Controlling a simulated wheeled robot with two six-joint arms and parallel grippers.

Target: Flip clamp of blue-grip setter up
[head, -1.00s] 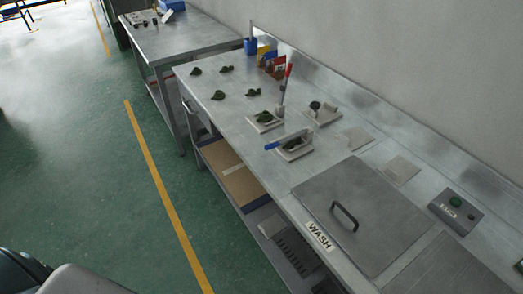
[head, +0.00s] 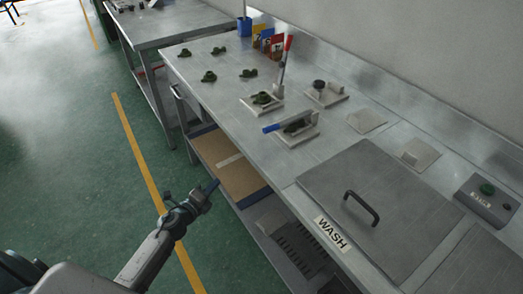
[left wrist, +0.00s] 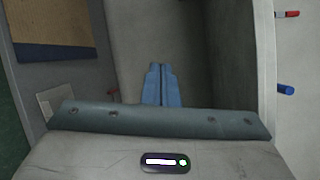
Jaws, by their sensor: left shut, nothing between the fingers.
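The blue-grip setter (head: 297,132) stands on the metal bench, its blue-gripped clamp lever (head: 284,124) lying low, nearly level, and pointing left. A dark green piece sits on its pale base. The blue grip also shows at the right edge of the left wrist view (left wrist: 286,89). My left gripper (head: 212,187) is shut and empty, in front of the bench edge and well apart from the setter. Its two blue fingers lie together in the left wrist view (left wrist: 162,68). My right gripper is in neither view.
The red-grip setter (head: 262,104) stands behind the blue one, its lever upright. A WASH lid (head: 380,210) with a handle lies to the right. Several green pieces lie on the far left of the bench. A cardboard-coloured box (head: 228,167) sits on the lower shelf.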

